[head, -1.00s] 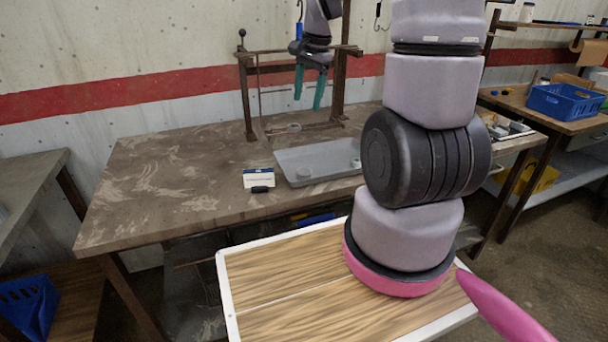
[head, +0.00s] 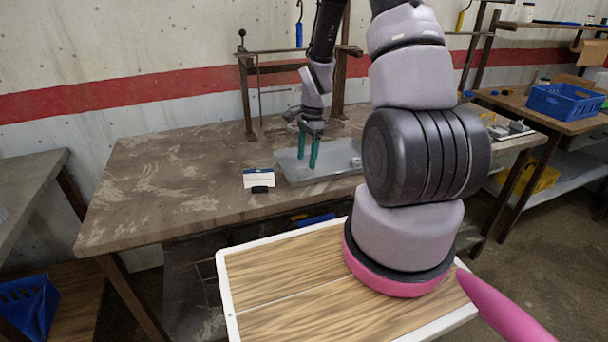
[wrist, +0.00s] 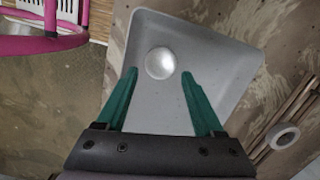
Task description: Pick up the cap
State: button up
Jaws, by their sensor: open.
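A pale, shiny round cap (wrist: 160,63) lies on the grey tray (wrist: 225,60) in the wrist view. It shows between and just beyond my two green fingertips. My gripper (wrist: 157,75) is open, with nothing between its fingers. In the head view, my gripper (head: 308,164) points down over the left part of the tray (head: 335,172), and its fingers largely hide the cap there. A second small round thing (head: 355,162) sits at the right of the tray. The wrist view does not show it clearly. I cannot tell the exact height of my fingertips above the cap.
The tray lies on a brown workbench (head: 175,190). A small white and blue sign (head: 258,178) stands left of the tray. A metal rack (head: 250,95) stands behind it. A pale ring (wrist: 283,137) lies beside the tray in the wrist view. The bench's left side is clear.

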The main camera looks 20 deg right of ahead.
aim_at(304, 171)
jog(key=f, duration=0.4)
jog(key=shift+a+f, duration=0.3)
jog(key=shift+a, duration=0.05)
jog(key=shift+c, duration=0.3)
jog(key=c, duration=0.9)
jog(key=shift+r, duration=0.1)
